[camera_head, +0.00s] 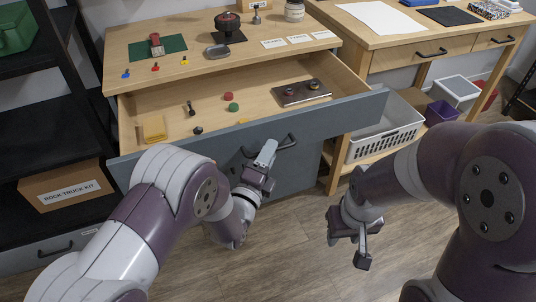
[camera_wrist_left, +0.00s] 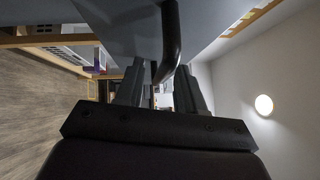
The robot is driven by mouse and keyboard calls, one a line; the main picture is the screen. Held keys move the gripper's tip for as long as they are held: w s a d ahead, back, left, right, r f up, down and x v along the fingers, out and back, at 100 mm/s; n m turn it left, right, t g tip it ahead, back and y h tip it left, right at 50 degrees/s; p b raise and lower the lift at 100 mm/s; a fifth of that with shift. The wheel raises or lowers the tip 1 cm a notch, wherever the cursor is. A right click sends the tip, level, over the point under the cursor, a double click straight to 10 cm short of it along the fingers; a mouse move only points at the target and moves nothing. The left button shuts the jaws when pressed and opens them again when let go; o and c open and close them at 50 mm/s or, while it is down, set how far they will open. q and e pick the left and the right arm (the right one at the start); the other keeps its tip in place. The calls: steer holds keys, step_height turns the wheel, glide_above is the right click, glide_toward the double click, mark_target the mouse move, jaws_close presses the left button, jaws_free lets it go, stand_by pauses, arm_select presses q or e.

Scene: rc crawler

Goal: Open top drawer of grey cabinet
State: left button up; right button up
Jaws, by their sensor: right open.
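The grey cabinet's top drawer (camera_head: 351,115) is pulled well out, with its inside showing. It has a grey front and a dark bar handle (camera_head: 286,142). My left gripper (camera_head: 268,152) is at the left part of this handle. In the left wrist view, the handle (camera_wrist_left: 171,40) runs down between the two fingers of my left gripper (camera_wrist_left: 158,85); I cannot tell whether both fingers press on it. My right gripper (camera_head: 364,245) is open and empty, over the floor right of the drawer.
The drawer holds a yellow block (camera_head: 154,129), red and green round pieces and a metal plate (camera_head: 301,93). A white basket (camera_head: 384,140) stands under the right-hand table. A cardboard box (camera_head: 66,188) sits on the left shelf. The floor before the cabinet is clear.

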arm_select(q)
steer(key=p+v, duration=0.1)
steer(key=v, duration=1.1)
steer(key=shift+s, duration=0.35)
steer(key=shift+a, duration=0.1)
